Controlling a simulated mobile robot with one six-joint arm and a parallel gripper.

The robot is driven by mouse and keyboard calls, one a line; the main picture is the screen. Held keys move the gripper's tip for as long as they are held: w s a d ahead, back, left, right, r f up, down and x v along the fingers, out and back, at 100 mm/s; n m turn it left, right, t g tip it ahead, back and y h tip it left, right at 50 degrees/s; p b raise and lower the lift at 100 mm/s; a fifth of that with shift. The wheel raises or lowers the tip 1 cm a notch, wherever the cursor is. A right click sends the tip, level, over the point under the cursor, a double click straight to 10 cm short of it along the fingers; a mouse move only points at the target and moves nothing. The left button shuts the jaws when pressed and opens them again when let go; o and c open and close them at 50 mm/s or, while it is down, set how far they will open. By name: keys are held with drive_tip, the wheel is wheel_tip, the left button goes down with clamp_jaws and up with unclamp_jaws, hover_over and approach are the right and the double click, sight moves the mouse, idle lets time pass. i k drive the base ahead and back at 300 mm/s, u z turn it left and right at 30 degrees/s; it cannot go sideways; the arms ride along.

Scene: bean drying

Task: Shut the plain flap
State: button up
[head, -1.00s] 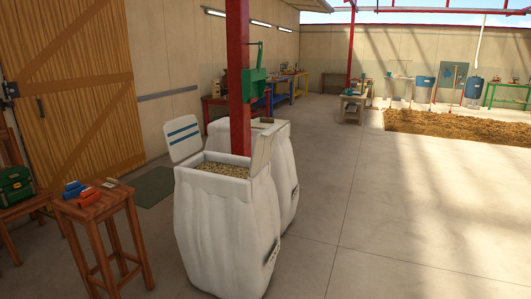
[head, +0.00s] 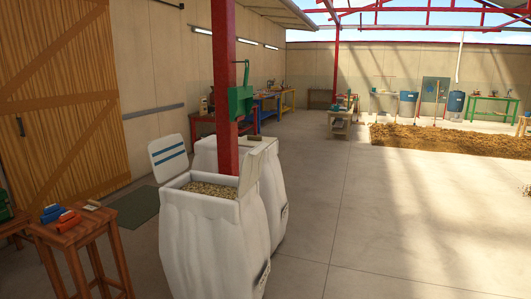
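A white bulk bag (head: 212,245) stands open in the middle of the head view, filled with beans (head: 213,189). A second white bag (head: 272,196) stands right behind, partly hidden by the plain flap and the red post. My gripper is not in view.
A red post (head: 224,80) with a green box (head: 241,100) rises behind the open bag. A wooden stool (head: 76,228) with small tools stands at the left. Open concrete floor (head: 390,220) lies to the right.

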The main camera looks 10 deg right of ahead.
sight(251, 164)
drive_tip(key=u, duration=0.4)
drive_tip(key=i, duration=0.95)
drive_tip(key=u, duration=0.55)
